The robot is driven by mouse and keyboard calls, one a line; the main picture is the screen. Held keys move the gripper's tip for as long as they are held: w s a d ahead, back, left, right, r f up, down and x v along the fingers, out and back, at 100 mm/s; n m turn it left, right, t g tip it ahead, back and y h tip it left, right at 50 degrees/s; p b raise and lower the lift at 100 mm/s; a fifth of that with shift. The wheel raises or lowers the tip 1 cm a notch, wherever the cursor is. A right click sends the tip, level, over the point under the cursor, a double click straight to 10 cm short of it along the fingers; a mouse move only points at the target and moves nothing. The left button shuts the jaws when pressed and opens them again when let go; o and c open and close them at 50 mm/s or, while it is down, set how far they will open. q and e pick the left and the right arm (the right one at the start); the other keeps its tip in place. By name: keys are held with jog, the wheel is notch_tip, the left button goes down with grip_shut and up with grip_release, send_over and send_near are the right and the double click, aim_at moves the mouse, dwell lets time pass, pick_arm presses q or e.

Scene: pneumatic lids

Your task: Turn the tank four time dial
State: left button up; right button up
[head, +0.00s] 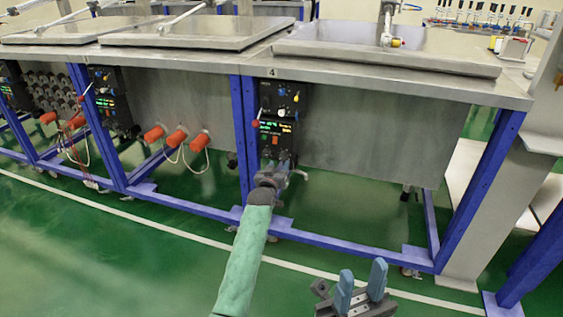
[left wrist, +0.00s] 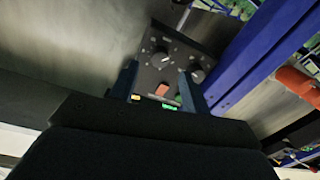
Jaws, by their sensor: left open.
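The black control panel of tank four (head: 279,112) is on the front of the bench, under the label 4. Its upper part has a blue knob and a yellow knob; its lower part has lit displays and buttons. My left gripper (head: 283,160) is at the panel's lower end and hides part of it. In the left wrist view the panel (left wrist: 150,75) appears turned over. A dark round dial with a pale mark (left wrist: 160,58) lies between the open fingertips of my left gripper (left wrist: 159,69); contact cannot be told. A second dial (left wrist: 197,75) is beside the right finger. My right gripper (head: 362,283) is open and empty.
A blue frame leg (head: 240,130) stands just left of the panel. A steel tank wall (head: 370,135) is to its right. Orange-handled parts (head: 177,138) hang under the neighbouring tank to the left. The green floor in front is clear.

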aim_at(282, 157)
pick_arm(q)
jog(key=shift+b+x, duration=0.3)
jog(key=shift+x, duration=1.95)
jog(key=shift+c, duration=0.2)
jog(key=c, duration=1)
